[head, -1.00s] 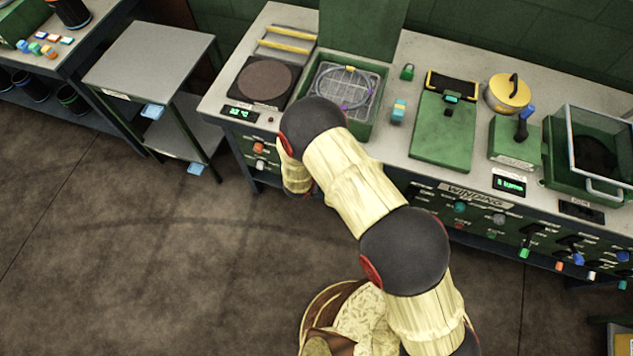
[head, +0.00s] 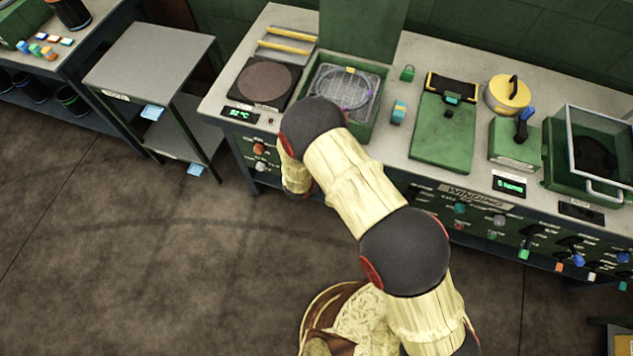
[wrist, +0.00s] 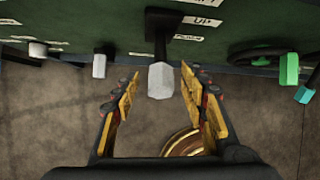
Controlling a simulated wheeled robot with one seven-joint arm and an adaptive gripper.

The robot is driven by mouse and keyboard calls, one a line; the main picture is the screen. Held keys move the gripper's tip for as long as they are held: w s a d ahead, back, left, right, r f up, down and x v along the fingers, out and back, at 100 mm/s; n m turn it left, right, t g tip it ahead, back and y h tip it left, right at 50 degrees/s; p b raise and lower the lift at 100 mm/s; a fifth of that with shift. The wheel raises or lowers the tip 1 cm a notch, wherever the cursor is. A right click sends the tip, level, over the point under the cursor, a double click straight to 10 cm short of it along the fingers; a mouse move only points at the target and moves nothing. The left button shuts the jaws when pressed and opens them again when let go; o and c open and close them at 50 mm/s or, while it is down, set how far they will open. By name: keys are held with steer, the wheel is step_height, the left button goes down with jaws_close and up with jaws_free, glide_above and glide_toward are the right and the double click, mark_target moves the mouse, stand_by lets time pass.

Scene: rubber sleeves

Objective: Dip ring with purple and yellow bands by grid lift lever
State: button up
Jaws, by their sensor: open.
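The ring (head: 323,77), pale with purple and yellow bands, lies on the wire grid (head: 372,82) in the open green box (head: 371,130) in the head view. My arm covers the box's near left part. In the wrist view my gripper (wrist: 159,86) is open at the bench's green front panel. A lever with a grey faceted knob (wrist: 161,81) sticks out between its two fingers, with a gap on each side. An "UP" label is beside this lever's slot. The fingers are hidden in the head view.
Other knobs flank the lever: a pale one (wrist: 99,66) to the left and a green one (wrist: 289,70) to the right. A hotplate (head: 265,80) stands left of the box. A grey side table (head: 150,65) stands further left. The floor before the bench is clear.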

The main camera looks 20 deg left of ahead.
steer(key=shift+r, duration=0.1)
steer(key=d+v, duration=0.1)
steer(key=v, duration=1)
steer(key=shift+s+a+r, duration=0.25)
steer(key=shift+a+r, duration=0.05)
steer(key=shift+a, duration=0.2)
steer(key=s+d+r+n+b, duration=0.2)
steer(key=s+d+r+n, duration=0.2)
steer(key=d+r+n, duration=0.7)
steer(key=s+d+r+n+b, duration=0.3)
steer(key=s+d+r+n, duration=0.2)
steer(key=d+r+n, duration=0.7)
steer(key=s+d+r+n+y+b, duration=0.1)
steer(key=s+d+r+n, duration=0.3)
steer(key=d+r+n, duration=0.8)
step_height(320, 180, up, 6)
steer(key=shift+s+d+f+b, duration=0.2)
steer(key=shift+s+b, duration=0.15)
steer(key=shift+b, duration=0.35)
